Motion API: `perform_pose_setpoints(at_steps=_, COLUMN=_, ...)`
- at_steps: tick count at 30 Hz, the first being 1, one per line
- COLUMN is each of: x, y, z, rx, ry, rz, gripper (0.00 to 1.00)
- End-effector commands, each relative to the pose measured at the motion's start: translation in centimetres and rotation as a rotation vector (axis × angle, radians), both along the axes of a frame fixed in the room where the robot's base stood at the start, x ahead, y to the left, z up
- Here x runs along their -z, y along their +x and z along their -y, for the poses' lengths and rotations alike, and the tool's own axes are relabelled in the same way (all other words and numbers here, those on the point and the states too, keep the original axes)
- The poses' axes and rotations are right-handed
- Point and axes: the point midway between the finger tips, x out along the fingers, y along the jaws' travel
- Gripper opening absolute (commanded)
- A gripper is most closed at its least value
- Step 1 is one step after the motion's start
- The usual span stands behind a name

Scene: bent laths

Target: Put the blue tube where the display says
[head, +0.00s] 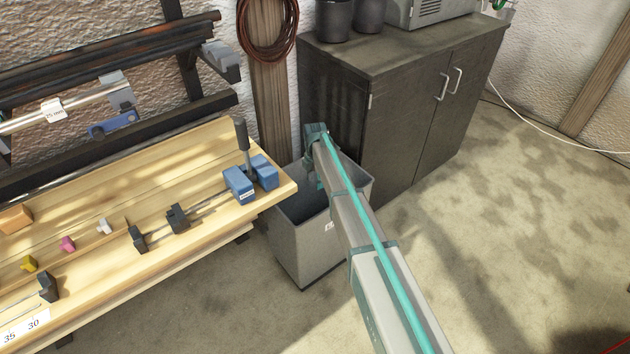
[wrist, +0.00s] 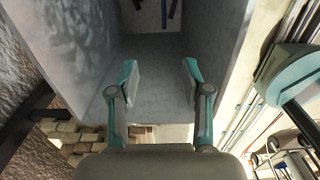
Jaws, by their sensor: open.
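My gripper (wrist: 158,78) is open and empty in the wrist view, with its two fingers apart inside or just over the grey bin (wrist: 72,55). Several dark, bluish sticks or tubes (wrist: 163,14) lie at the bin's bottom, beyond the fingertips and partly cut off by the picture's edge. I cannot tell whether one is the blue tube. In the head view my arm reaches over the bin (head: 300,250), and the gripper itself is mostly hidden. I cannot make out a display in either view.
A wooden bench (head: 190,215) with blue blocks (head: 240,183), a lever and small coloured pieces stands left of the bin. A rack (head: 110,50) above it holds a pale tube with a label. A dark cabinet (head: 400,110) stands behind the bin.

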Motion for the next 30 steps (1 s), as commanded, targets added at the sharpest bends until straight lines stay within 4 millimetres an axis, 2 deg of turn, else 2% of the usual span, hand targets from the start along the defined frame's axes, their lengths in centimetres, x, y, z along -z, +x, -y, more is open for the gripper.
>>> perform_pose_setpoints(at_steps=5, x=-2.4, y=0.0, z=0.0, rx=0.0, ry=0.001, rz=0.003, gripper=0.48)
perform_pose_setpoints(at_steps=12, x=-7.0, y=0.0, z=0.0, rx=0.0, ry=0.001, rz=0.003, gripper=0.48)
perform_pose_setpoints(at_steps=18, x=-10.1, y=0.0, z=0.0, rx=0.0, ry=0.001, rz=0.002, gripper=0.48)
perform_pose_setpoints(at_steps=24, x=-11.4, y=0.0, z=0.0, rx=0.0, ry=0.001, rz=0.001, gripper=0.48)
perform_pose_setpoints(at_steps=30, x=-11.6, y=0.0, z=0.0, rx=0.0, ry=0.0, rz=0.0, gripper=0.48)
